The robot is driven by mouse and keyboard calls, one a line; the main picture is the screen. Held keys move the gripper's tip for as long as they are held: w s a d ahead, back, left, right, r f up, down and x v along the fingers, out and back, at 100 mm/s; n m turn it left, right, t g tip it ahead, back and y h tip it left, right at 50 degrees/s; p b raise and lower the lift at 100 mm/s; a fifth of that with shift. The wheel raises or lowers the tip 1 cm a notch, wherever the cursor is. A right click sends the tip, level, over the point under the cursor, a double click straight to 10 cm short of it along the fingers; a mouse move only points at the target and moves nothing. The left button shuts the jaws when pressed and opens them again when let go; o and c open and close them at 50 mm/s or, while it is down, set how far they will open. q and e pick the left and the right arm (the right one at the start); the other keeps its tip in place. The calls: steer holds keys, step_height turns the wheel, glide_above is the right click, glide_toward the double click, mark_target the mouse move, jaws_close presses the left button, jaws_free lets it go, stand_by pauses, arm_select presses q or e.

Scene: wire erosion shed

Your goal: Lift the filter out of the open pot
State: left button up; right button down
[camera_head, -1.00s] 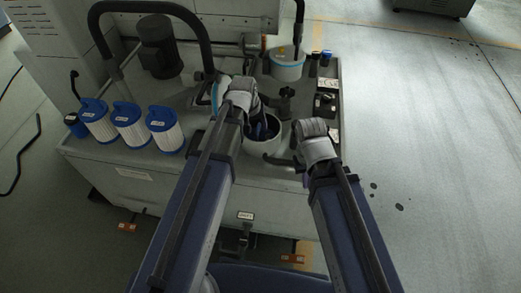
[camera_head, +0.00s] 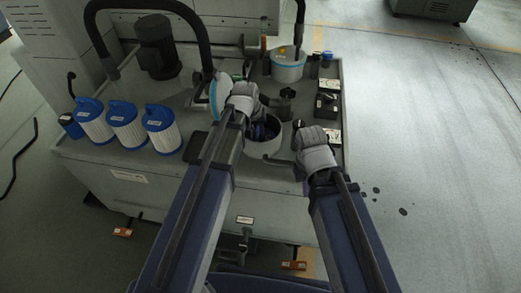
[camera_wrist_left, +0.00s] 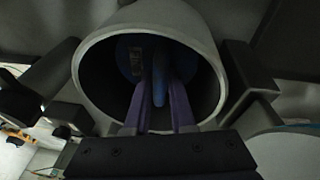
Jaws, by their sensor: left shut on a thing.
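The open pot (camera_head: 262,149) is a light grey cylinder near the front of the bench top. My left gripper (camera_head: 264,130) reaches down into it. In the left wrist view the pot's rim (camera_wrist_left: 205,50) surrounds my two purple fingers (camera_wrist_left: 160,95). They are shut on the blue handle of the filter (camera_wrist_left: 131,60), which is still inside the dark pot. Most of the filter is hidden by the pot wall and shadow. My right gripper (camera_head: 297,127) is right of the pot; its fingers are too small and dark to read.
Several white pleated filters with blue caps (camera_head: 127,125) stand at the bench's left. A closed pot (camera_head: 288,71) stands at the back. A round lid (camera_head: 218,95) stands tilted beside my left wrist. A dark motor (camera_head: 157,48) and small black items (camera_head: 327,103) are also on the bench.

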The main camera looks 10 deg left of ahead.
arm_select(q)
jaws_close()
stand_by(0.8)
steer(key=shift+r, duration=0.1)
step_height(320, 180, up, 28)
steer(key=p, duration=2.8)
steer(key=shift+d, duration=0.1)
